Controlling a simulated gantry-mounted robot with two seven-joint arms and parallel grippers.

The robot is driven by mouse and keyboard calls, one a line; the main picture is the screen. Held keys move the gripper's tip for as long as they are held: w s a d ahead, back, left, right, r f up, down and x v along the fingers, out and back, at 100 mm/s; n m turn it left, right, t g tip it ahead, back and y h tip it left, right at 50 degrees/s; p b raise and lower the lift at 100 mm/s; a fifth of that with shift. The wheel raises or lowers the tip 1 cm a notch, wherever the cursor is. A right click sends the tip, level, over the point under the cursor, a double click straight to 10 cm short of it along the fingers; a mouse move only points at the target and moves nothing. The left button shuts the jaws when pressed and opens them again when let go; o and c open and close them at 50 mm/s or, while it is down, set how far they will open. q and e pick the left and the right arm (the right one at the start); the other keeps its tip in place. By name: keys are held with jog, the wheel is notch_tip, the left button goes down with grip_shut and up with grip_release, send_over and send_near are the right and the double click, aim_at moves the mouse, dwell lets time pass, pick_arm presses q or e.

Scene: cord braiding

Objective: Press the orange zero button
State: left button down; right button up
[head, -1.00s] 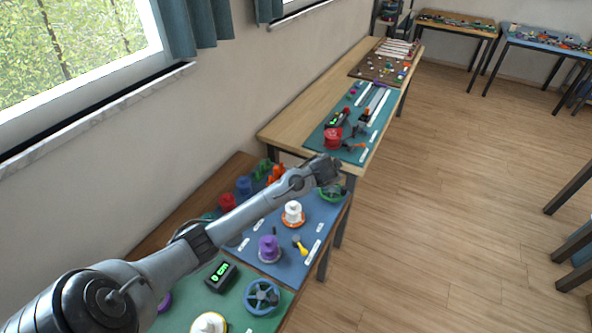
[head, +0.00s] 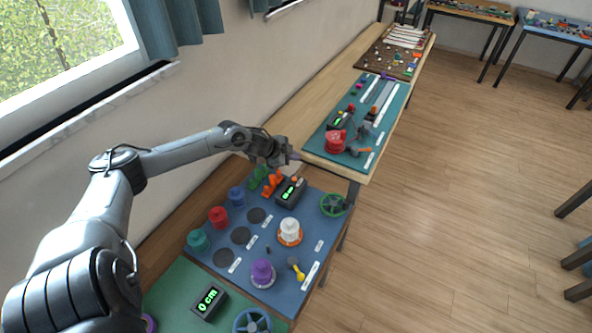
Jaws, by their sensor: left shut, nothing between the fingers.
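A black display box (head: 290,192) with green digits stands at the back of the blue mat. A small orange spot (head: 294,179) shows at its top; it looks like the orange button, but it is too small to be sure. My left gripper (head: 292,156) is shut and empty. In the picture it is just above the display box, near the front corner of the wooden table, and apart from the orange spot. How high it is above the box is hard to tell. My right gripper is not in view.
An orange part (head: 272,185) and a green part (head: 259,176) stand left of the box. A green wheel (head: 334,204) is to its right. A white-and-orange spool (head: 289,231) and a purple spool (head: 263,273) stand in front. The higher wooden table (head: 312,168) edges the back.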

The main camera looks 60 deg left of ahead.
pick_arm(q)
jog(key=shift+s+a+f, duration=0.15)
jog(key=shift+a, duration=0.05)
dwell(0.3)
jog(key=b, duration=0.7)
send_over(292, 180)
notch_tip(292, 180, down, 6)
jog(key=shift+d+f, duration=0.1)
jog(key=shift+f, duration=0.1)
jog(key=shift+f+b, duration=0.45)
jog(key=shift+f, duration=0.75)
dwell(0.5)
